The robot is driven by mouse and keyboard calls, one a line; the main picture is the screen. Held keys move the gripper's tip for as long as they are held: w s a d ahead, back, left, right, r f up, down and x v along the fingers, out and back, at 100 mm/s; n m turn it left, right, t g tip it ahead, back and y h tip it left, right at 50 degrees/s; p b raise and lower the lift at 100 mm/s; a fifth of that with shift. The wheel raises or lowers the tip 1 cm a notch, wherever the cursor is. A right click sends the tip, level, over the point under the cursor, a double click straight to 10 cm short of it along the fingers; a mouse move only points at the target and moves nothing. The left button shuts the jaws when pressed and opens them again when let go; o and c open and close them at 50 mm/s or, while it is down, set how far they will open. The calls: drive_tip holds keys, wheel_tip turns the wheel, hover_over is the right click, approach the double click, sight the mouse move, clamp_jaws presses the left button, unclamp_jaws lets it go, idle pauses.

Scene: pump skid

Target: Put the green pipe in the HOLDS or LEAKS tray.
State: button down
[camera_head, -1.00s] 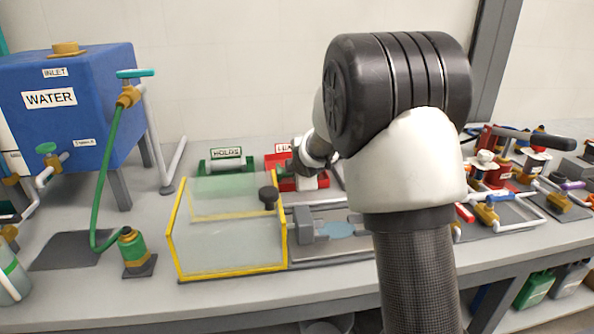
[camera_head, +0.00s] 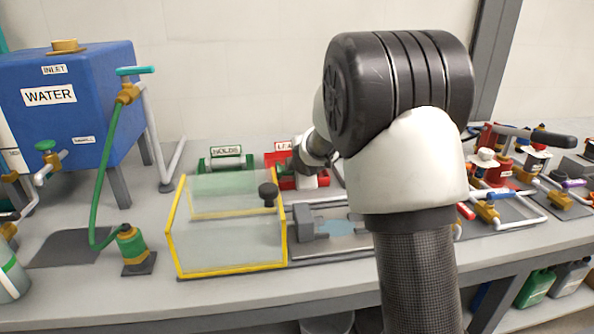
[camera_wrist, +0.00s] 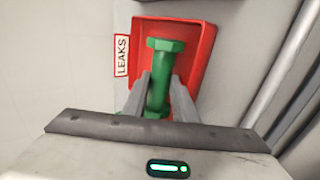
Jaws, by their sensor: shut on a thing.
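The green pipe (camera_wrist: 158,78) has a hex-shaped end and sits between the two fingers of my gripper (camera_wrist: 160,98), which is shut on it. In the wrist view, the pipe's end overlaps the red LEAKS tray (camera_wrist: 202,50). I cannot tell whether the pipe touches the tray floor. In the head view, the LEAKS tray (camera_head: 271,160) is at the back of the bench, partly hidden by my gripper (camera_head: 296,170) and arm. The green HOLDS tray (camera_head: 205,166) stands left of it, with a pale grey cylinder in it.
A clear box with yellow edges (camera_head: 176,240) and a black knob stands in front of the trays. A grey fixture (camera_head: 312,222) is right of it. A blue WATER tank (camera_head: 90,80) with a green hose is at left. Valves and pipes crowd the right.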

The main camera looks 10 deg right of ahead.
drive_tip(key=shift+s+f, duration=0.15)
drive_tip(key=shift+f, duration=0.2)
